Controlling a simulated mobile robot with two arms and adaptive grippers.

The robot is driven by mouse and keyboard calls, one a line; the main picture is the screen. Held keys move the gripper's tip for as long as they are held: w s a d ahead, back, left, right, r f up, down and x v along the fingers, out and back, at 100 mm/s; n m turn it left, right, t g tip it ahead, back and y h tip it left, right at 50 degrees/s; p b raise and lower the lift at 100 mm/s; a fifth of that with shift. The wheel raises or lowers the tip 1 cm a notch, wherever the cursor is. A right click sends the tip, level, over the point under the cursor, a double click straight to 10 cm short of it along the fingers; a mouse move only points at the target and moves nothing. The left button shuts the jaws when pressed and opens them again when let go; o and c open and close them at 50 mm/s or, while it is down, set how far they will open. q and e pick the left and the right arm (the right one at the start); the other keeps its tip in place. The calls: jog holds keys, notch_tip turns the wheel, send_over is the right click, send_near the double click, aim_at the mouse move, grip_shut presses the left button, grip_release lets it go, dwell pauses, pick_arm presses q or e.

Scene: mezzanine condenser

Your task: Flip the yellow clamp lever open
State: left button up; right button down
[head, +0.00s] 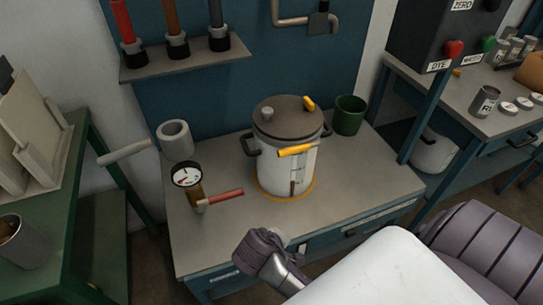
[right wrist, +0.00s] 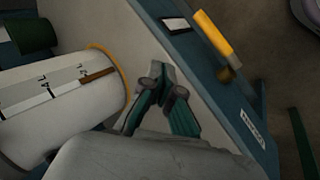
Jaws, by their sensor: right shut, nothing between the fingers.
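A white pot (head: 288,173) with a dark grey lid (head: 289,115) stands upright on the bench. A yellow clamp lever (head: 296,150) lies roughly level across the upper front of the pot. A smaller yellow piece (head: 309,103) sits at the lid's right edge. In the right wrist view, the pot's side (right wrist: 60,105) shows at the left and neither yellow part on it is seen. My right gripper (right wrist: 162,72) is shut and empty, in front of the pot's lower part and apart from the lever. My left gripper is not seen.
A gauge (head: 187,175) with a red handle (head: 224,196) stands left of the pot. A grey cylinder (head: 175,140) and a green cup (head: 349,115) are behind it. A yellow bar (right wrist: 213,38) shows by the bench's front edge.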

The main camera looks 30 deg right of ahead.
jog(key=w+r+t+h, duration=0.1)
jog(key=w+r+h, duration=0.55)
jog(key=w, duration=0.25)
jog(key=m+t+h, duration=0.1)
jog(key=h, duration=0.4)
send_near(280, 144)
jog(key=a, duration=0.3)
jog(key=shift+s+a, duration=0.2)
jog(key=shift+s, duration=0.25)
jog(key=shift+d, duration=0.1)
jog(key=p+x, duration=0.1)
jog(key=x, duration=0.9)
jog(key=shift+f, duration=0.15)
jog(key=shift+s+t+p, duration=0.1)
jog(key=shift+t+p, duration=0.3)
